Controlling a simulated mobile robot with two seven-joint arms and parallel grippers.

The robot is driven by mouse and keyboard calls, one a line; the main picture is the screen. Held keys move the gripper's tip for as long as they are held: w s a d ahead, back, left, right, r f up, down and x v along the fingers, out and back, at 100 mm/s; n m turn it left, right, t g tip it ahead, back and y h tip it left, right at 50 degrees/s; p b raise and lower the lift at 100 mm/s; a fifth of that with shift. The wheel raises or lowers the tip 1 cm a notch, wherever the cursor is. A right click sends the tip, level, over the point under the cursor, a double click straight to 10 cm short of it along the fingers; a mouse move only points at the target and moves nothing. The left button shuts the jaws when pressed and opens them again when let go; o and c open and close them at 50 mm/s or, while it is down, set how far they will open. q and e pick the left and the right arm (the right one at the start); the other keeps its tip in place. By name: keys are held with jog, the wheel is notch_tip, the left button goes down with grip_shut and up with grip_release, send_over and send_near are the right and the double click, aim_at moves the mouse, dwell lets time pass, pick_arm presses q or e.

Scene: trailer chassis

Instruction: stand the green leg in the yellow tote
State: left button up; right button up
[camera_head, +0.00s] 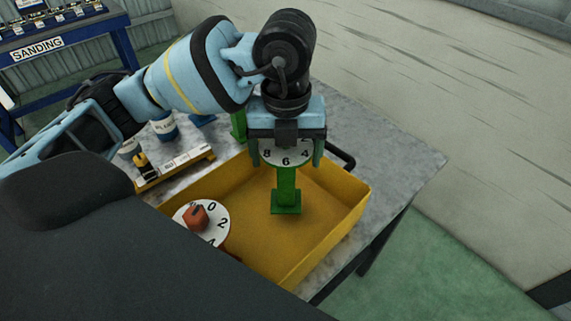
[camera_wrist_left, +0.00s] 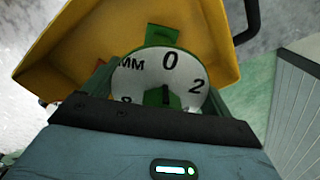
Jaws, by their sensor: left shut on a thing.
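My left gripper (camera_head: 287,148) is shut on the green leg (camera_head: 286,188), which has a white numbered dial at its top. The leg is about upright, with its square green foot down inside the yellow tote (camera_head: 335,235). I cannot tell whether the foot touches the tote floor. In the left wrist view the dial (camera_wrist_left: 150,80) lies between the fingers, with part of the green foot beyond it and the tote (camera_wrist_left: 60,50) behind. My right gripper is not in view.
Another white dial with an orange knob (camera_head: 198,216) shows at the tote's left. A wooden tray (camera_head: 175,170) with small bottles stands behind it on the grey table (camera_head: 405,180). A dark handle (camera_head: 342,155) is at the tote's far side. A blue sanding bench (camera_head: 90,45) stands back left.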

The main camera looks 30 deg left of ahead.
pick_arm(q)
jog(key=shift+f, duration=1.8)
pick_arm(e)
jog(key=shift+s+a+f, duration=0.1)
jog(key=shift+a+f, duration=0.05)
pick_arm(q)
jog(key=shift+f, duration=0.15)
jog(key=o, duration=1.5)
notch_tip(320, 180, up, 11)
jog(key=shift+f+p, duration=0.1)
jog(key=shift+p, duration=0.45)
jog(key=shift+r, duration=0.75)
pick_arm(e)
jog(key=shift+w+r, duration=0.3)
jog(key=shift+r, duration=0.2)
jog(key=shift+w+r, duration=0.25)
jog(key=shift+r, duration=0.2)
